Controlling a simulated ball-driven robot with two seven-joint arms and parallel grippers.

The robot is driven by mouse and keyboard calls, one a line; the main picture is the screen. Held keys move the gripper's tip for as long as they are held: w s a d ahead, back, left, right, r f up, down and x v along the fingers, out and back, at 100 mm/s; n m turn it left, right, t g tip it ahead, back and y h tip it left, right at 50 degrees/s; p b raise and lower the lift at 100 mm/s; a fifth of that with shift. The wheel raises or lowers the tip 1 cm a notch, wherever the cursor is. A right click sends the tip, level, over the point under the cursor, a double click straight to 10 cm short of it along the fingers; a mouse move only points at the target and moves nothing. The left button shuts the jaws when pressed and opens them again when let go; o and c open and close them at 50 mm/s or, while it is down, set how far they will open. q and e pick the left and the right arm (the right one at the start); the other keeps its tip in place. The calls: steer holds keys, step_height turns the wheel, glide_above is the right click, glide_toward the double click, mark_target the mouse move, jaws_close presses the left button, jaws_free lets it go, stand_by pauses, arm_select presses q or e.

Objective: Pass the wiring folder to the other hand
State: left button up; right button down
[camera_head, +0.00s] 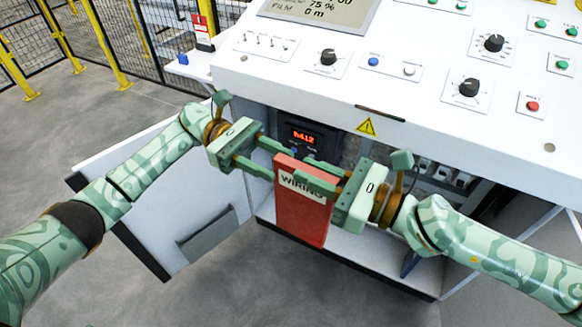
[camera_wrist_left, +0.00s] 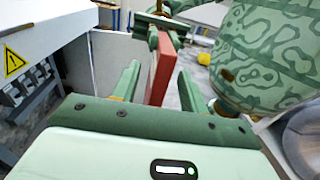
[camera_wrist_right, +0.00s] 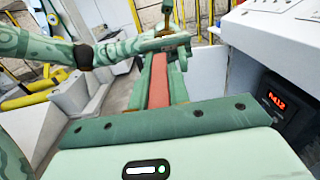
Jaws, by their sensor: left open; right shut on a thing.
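The red wiring folder (camera_head: 304,222), with a white label reading "WIRING", hangs upright in front of the machine cabinet. My right gripper (camera_head: 306,175) is shut on its upper part from the right. The right wrist view shows the folder (camera_wrist_right: 158,82) between the right fingers. My left gripper (camera_head: 279,163) is open, its fingertips at the folder's upper left edge. In the left wrist view the folder (camera_wrist_left: 161,68) stands between the spread left fingers (camera_wrist_left: 158,85), with gaps visible beside it. How far the left fingers overlap it is unclear.
The white control panel (camera_head: 420,80) with knobs and buttons overhangs behind the grippers. Below it is an open cabinet with a red-lit display (camera_head: 304,137). An open white door with a pocket (camera_head: 208,237) stands at left. Yellow-posted fencing (camera_head: 105,45) is at back left.

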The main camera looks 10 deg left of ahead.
arm_select(q)
glide_above(303, 207)
steer(key=w+a, duration=0.2)
steer(key=shift+d, duration=0.1)
jaws_close()
arm_select(e)
steer(key=c, duration=1.3)
jaws_free()
steer(key=shift+o, duration=0.2)
steer(key=shift+d, duration=0.1)
